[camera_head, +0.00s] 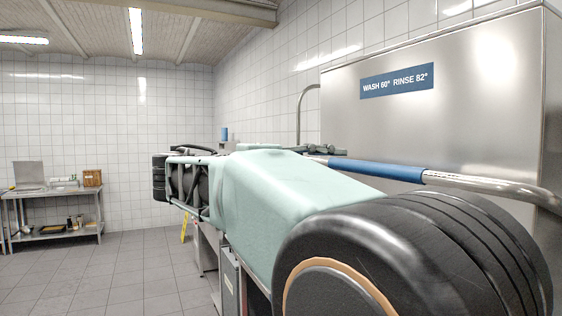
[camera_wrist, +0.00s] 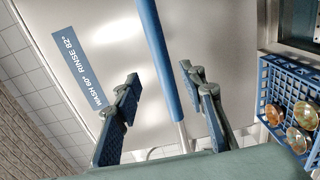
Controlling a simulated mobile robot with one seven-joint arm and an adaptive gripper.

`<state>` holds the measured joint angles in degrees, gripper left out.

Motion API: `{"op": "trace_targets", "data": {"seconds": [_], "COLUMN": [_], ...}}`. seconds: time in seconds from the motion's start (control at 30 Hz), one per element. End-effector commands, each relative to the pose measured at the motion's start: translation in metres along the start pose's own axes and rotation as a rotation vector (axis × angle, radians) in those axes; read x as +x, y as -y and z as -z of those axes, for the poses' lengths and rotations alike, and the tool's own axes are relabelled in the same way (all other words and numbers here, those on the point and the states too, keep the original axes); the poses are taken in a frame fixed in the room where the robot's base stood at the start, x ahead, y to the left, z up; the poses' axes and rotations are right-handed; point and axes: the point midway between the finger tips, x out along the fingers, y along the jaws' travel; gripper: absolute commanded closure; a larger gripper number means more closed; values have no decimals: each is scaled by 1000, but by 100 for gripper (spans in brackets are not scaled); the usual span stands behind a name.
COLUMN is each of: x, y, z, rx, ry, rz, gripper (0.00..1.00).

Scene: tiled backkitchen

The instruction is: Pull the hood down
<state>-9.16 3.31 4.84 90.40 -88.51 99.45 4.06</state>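The steel hood (camera_head: 470,110), with a blue "WASH 60° RINSE 82°" label (camera_head: 397,80), stands at the right. In the wrist view its front panel (camera_wrist: 105,30) fills the middle. The hood is raised, with an opening below its lower edge. A steel bar handle (camera_head: 480,184) with a blue grip (camera_head: 375,169) crosses its front. My gripper (camera_wrist: 159,78) is open, and the blue grip (camera_wrist: 155,45) passes between its fingers in the wrist view. I see no finger closed on it. In the head view my gripper (camera_head: 322,150) is small, near the grip's far end, partly hidden by my arm.
A blue rack (camera_wrist: 288,68) holding several copper-coloured round items (camera_wrist: 298,138) sits below the hood's edge. A steel table (camera_head: 55,191) stands at the far left wall. The tiled floor (camera_head: 120,280) between is clear.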

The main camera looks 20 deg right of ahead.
Motion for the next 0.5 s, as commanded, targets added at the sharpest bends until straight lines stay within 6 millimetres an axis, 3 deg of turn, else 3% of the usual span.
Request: {"op": "trace_targets", "data": {"seconds": [0.5], "x": [88], "y": [0], "z": [-1], "rx": [-3], "ry": [3], "rz": [1], "gripper": [62]}}
